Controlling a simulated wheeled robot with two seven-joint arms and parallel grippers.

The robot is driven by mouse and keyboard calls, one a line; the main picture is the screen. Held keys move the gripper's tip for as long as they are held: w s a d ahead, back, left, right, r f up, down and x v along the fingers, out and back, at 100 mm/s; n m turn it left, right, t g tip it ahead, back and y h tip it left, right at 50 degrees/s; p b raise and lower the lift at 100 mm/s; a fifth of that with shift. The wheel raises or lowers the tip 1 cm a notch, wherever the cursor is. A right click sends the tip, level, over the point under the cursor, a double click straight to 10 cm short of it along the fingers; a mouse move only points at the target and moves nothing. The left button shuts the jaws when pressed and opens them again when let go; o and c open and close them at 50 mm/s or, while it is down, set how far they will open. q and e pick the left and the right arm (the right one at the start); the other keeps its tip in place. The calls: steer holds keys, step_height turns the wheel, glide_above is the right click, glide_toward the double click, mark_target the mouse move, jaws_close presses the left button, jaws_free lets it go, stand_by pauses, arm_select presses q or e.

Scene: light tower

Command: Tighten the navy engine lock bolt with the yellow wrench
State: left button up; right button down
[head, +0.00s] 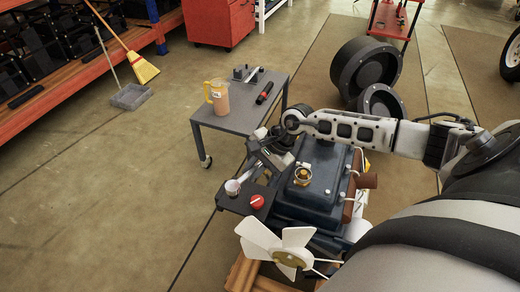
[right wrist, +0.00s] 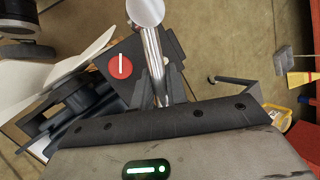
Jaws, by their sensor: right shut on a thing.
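The navy engine (head: 310,178) stands at centre right in the head view, with a brass cap (head: 302,176) on top. My right gripper (head: 257,163) is at its left side, above a dark panel. It is shut on a chrome rod with a pale round knob (head: 233,187). In the right wrist view the chrome rod (right wrist: 153,55) runs between the fingers, its knob at the top edge. I cannot make out a yellow wrench or the lock bolt in either view. My left gripper is out of view.
The dark panel (head: 236,203) carries a red round knob (head: 257,201). A white fan (head: 278,245) is at the engine's front. A grey cart (head: 240,118) behind holds a yellow-handled jug (head: 217,96) and a red-black tool (head: 264,93).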

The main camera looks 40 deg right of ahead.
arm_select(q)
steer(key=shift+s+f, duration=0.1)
arm_select(e)
steer(key=w+d+m, duration=0.1)
steer(key=d+m+t+h, duration=0.1)
steer(key=d+m, duration=0.1)
steer(key=w+d+m+t, duration=0.1)
steer(key=shift+w+d+f+m+h, duration=0.1)
steer(key=shift+w+d+m+h, duration=0.2)
steer(key=shift+w+d, duration=0.05)
arm_select(q)
steer(key=shift+b, duration=0.3)
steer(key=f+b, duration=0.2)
steer(key=b, duration=0.3)
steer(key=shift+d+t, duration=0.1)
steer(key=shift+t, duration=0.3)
arm_select(e)
step_height(320, 180, down, 5)
steer(key=shift+a+r, duration=0.1)
steer(key=shift+r, duration=0.05)
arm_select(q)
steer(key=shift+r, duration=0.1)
